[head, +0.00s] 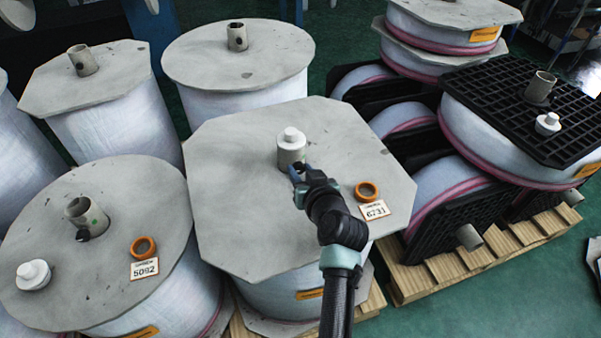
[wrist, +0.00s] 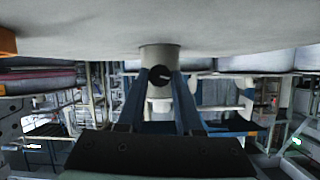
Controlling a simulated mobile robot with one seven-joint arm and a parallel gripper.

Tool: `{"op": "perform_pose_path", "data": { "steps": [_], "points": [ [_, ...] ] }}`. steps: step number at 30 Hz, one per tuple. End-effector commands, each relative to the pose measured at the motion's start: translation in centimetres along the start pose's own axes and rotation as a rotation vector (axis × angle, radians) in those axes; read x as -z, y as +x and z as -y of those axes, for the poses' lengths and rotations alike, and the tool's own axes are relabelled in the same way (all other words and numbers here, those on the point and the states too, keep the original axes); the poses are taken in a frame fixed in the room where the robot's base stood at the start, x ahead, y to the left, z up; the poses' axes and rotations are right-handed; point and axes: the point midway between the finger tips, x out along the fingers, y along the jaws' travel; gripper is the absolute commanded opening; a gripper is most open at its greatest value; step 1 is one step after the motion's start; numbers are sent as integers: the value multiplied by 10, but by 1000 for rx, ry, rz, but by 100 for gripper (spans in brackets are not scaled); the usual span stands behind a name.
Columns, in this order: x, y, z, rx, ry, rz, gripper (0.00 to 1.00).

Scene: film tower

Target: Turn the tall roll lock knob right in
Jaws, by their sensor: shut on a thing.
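The tall roll (head: 235,200) stands in the middle of the head view under a grey eight-sided top board. A pale core tube (head: 291,158) with a white stepped cap (head: 291,138) rises from it. My gripper (head: 298,172) reaches the near side of this tube, its fingers low beside it. In the wrist view the scene is upside down, and the tube (wrist: 160,54) hangs from the board. The dark round lock knob (wrist: 159,74) with a pale mark sits on the tube's side. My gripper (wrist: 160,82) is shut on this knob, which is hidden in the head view.
An orange ring (head: 367,191) and a tag (head: 375,210) lie on the board right of my arm. A roll with tag 5092 (head: 145,268) and a loose white cap (head: 33,275) stands left. Stacked rolls with a black grid board (head: 500,95) stand right.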

Motion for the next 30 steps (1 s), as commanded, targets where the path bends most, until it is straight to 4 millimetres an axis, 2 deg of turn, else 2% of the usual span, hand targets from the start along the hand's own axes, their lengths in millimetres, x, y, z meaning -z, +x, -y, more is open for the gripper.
{"op": "perform_pose_path", "data": {
  "steps": [30],
  "points": [
    [-6,3,-9,378,890,61,0]
  ]
}}
